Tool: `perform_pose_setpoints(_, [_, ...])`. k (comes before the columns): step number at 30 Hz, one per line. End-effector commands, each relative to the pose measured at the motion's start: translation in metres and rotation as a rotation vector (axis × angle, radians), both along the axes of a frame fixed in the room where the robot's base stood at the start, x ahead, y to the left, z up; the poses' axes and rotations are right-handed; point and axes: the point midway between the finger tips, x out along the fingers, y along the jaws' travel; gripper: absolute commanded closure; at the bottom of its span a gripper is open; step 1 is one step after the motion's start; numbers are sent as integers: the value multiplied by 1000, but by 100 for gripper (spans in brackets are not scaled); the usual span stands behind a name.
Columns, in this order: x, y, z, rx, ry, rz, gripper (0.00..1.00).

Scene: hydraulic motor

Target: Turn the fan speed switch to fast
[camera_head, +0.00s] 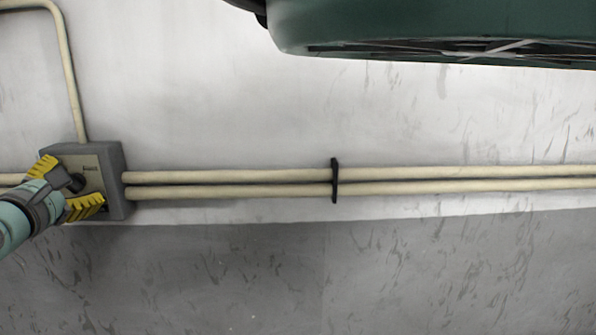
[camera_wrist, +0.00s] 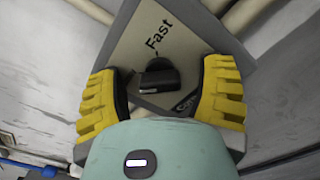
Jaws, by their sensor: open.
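The fan speed switch is a dark rotary knob (camera_wrist: 160,80) on a grey wall box. In the wrist view the box's face plate (camera_wrist: 190,45) appears tilted and carries the word "Fast" above the knob and a partly hidden label at lower right. My gripper (camera_wrist: 162,95) is open, with its yellow fingers on either side of the knob and visible gaps between them and it. In the head view my gripper (camera_head: 72,188) is in front of the switch box (camera_head: 113,178) and covers part of the knob. Contact with the plate cannot be told.
Two cream pipes (camera_head: 230,182) run right from the box along the wall, held by a black clamp (camera_head: 334,180). Another pipe (camera_head: 68,70) rises from the box top. A large green fan housing (camera_head: 400,25) hangs at upper right. The wall between is clear.

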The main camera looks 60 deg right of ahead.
Motion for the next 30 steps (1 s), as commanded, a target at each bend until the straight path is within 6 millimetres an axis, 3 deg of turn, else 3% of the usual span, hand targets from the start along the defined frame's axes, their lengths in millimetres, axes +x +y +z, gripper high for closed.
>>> perform_pose_setpoints(3, [-1, -1, 0, 0, 0, -3, 28])
perform_pose_setpoints(23, [0, 0, 0, 0, 0, 0, 96])
perform_pose_setpoints(30, [0, 1, -1, 8, -11, 1, 99])
